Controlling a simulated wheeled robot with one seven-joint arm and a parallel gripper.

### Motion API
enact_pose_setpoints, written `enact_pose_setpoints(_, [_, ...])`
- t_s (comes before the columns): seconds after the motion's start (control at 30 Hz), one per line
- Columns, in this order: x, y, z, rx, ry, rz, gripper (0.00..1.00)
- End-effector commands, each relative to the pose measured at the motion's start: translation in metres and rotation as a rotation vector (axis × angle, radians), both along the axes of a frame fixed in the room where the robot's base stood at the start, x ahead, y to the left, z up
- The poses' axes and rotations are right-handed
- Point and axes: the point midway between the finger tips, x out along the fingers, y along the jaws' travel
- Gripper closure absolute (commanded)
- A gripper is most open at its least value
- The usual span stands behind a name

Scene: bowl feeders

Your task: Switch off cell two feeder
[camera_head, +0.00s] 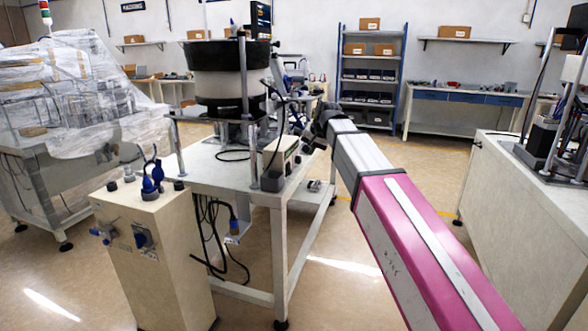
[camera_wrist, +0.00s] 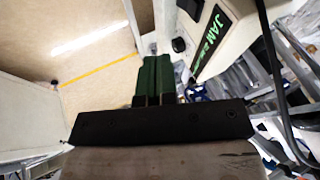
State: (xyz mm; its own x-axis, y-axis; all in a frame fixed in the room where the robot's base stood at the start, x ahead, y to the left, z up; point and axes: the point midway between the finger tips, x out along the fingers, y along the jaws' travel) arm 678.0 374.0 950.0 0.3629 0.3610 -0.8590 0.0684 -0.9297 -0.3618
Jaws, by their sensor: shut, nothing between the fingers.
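A bowl feeder (camera_head: 217,80) with a white band and dark rims stands on a white-topped table (camera_head: 215,170) in the middle of the head view. A small pale control box (camera_head: 283,155) sits at the table's right edge, close to my gripper (camera_head: 308,141). In the wrist view, a pale box (camera_wrist: 225,30) at upper right carries a black display (camera_wrist: 211,45) with green letters reading "JAM". My gripper's green fingers (camera_wrist: 155,75) are together and empty, left of this box. No cell number or switch position is readable.
A cream cabinet (camera_head: 155,250) with blue connectors stands front left. Plastic-wrapped machinery (camera_head: 70,90) is at left, and another white cabinet (camera_head: 520,190) at right. Cables (camera_head: 210,235) hang below the table. Open floor lies right of the table.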

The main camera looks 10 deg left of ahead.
Motion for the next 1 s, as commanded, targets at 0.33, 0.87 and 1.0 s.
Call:
enact_pose_setpoints(0.33, [0.009,0.009,-0.021,0.000,0.001,0.000,1.00])
enact_pose_setpoints(0.87, [0.039,0.052,-0.092,0.001,0.001,0.001,1.00])
enact_pose_setpoints(1.0, [0.039,0.066,-0.097,0.001,-0.001,0.002,1.00])
